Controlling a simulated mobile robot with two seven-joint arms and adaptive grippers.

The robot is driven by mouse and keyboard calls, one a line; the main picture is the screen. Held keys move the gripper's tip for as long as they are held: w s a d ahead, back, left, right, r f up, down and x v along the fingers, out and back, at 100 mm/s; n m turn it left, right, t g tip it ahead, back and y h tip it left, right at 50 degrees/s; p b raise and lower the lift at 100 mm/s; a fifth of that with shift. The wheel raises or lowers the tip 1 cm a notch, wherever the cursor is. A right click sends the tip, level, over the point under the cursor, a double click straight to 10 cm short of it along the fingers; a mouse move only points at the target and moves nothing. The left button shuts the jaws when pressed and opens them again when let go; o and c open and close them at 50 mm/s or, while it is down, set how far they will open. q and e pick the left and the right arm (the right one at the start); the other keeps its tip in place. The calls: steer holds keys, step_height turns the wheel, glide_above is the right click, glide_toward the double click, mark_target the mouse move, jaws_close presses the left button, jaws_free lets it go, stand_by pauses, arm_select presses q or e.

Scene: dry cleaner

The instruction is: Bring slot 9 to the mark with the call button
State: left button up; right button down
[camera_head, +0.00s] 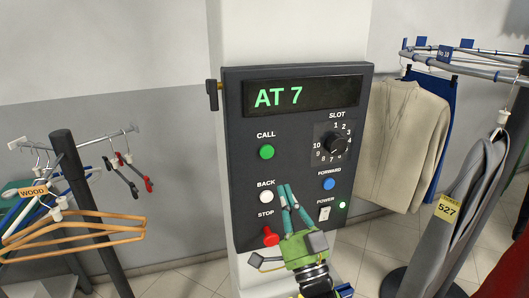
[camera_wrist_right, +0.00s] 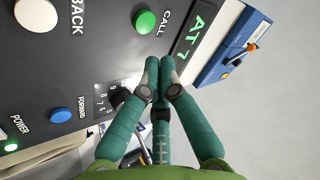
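The control panel (camera_head: 236,172) on the white pillar shows "AT 7" on its display (camera_head: 308,94). The green CALL button (camera_head: 267,152) is at its left and also shows in the right wrist view (camera_wrist_right: 146,22). The black SLOT dial (camera_head: 336,144) is at the right, ringed by numbers; I cannot tell which one it points to. In the wrist view the dial (camera_wrist_right: 117,99) is partly hidden by a finger. My right gripper (camera_head: 285,188) is shut and empty, its fingertips together in front of the panel, right of the BACK button. My left gripper is out of view.
The panel also has a white BACK button (camera_head: 266,197), red STOP button (camera_head: 270,236), blue FORWARD button (camera_head: 329,184) and POWER switch (camera_head: 324,213). A rack with hangers (camera_head: 75,226) stands left. A garment rail (camera_head: 465,68) with clothes, one tagged 527 (camera_head: 447,209), is at right.

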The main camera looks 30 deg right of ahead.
steer(key=r, duration=0.1)
steer(key=s+r+t, duration=0.2)
steer(key=r, duration=0.1)
steer(key=shift+s+a+r+y, duration=0.1)
steer(key=shift+a+y, duration=0.2)
steer(key=b, duration=0.2)
glide_toward(268, 146)
steer(key=shift+s+r+x, duration=0.1)
steer(key=shift+r+x, duration=0.05)
steer(key=shift+x, duration=0.75)
steer(key=shift+s+r+x, duration=0.1)
steer(key=shift+s+x, duration=0.05)
steer(key=shift+x, duration=0.8)
steer(key=shift+s+r+x, duration=0.1)
steer(key=shift+r+x, duration=0.05)
steer(key=shift+x, duration=0.75)
steer(key=shift+a, duration=0.1)
steer(key=shift+w, duration=0.4)
steer(key=shift+w, duration=0.35)
steer(key=shift+s+p, duration=0.4)
steer(key=shift+s, duration=0.4)
